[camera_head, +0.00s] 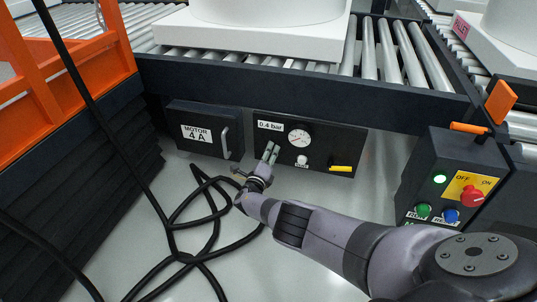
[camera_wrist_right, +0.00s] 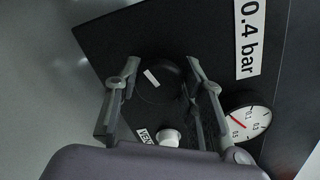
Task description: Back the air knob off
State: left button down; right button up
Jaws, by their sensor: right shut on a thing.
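The air knob (camera_wrist_right: 157,88) is round and black with a white mark on its face; it shows between the fingers in the right wrist view. My right gripper (camera_wrist_right: 162,66) has one finger on each side of it and is shut on it. In the head view the right gripper (camera_head: 270,152) reaches the left part of the black air panel (camera_head: 325,133) and hides the knob. The panel carries a "0.4 bar" label (camera_head: 270,126) and a round white gauge (camera_head: 299,138) with a red needle. My left gripper is not in view.
A white button (camera_head: 302,160) and a yellow lever (camera_head: 341,168) sit close on the same panel. A motor box (camera_head: 205,132) is to the left, a control box (camera_head: 452,185) to the right. Black cables (camera_head: 190,258) lie on the floor. A roller conveyor (camera_head: 395,50) runs above.

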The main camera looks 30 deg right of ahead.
jog(key=o, duration=1.1)
jog(key=shift+o, duration=0.2)
jog(key=v, duration=1.2)
jog(key=shift+a, duration=0.1)
